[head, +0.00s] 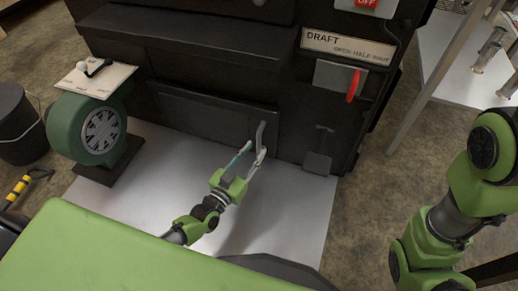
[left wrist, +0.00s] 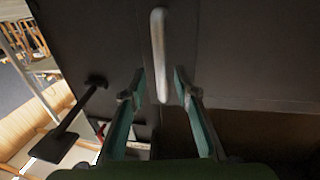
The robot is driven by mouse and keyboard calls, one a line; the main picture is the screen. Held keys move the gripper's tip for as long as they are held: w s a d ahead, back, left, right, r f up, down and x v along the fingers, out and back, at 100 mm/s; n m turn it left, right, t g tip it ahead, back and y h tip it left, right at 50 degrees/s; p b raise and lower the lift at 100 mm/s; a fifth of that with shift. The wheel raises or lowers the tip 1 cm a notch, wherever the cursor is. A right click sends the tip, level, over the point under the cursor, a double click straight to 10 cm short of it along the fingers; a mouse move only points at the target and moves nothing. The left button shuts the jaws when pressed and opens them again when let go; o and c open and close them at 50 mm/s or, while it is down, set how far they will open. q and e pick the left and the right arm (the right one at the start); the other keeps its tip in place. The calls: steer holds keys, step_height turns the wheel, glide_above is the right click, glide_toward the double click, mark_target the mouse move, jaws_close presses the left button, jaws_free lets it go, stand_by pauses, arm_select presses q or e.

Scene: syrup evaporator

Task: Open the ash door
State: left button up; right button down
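The ash door (head: 195,112) is the wide dark panel low on the front of the black evaporator, and it looks closed. Its pale upright handle (head: 261,133) is at its right end. In the left wrist view the handle (left wrist: 158,45) hangs down the middle, its lower end between the fingertips. My left gripper (head: 256,150) is open, with one finger on each side of the handle. Gaps show between the fingers and the handle in the left wrist view (left wrist: 158,88). My right arm is at the right of the head view, but its gripper is out of sight.
A green blower (head: 72,128) stands left of the evaporator. A small dark shovel-shaped part (head: 318,150) is right of the handle. A draft plate with a red handle (head: 353,86) is above it. The pale floor sheet (head: 275,215) before the door is clear.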

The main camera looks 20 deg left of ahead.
mark_target(258, 146)
arm_select(q)
steer(key=b+x, duration=0.1)
steer(key=x, duration=0.3)
steer(key=shift+a, duration=0.1)
jaws_close()
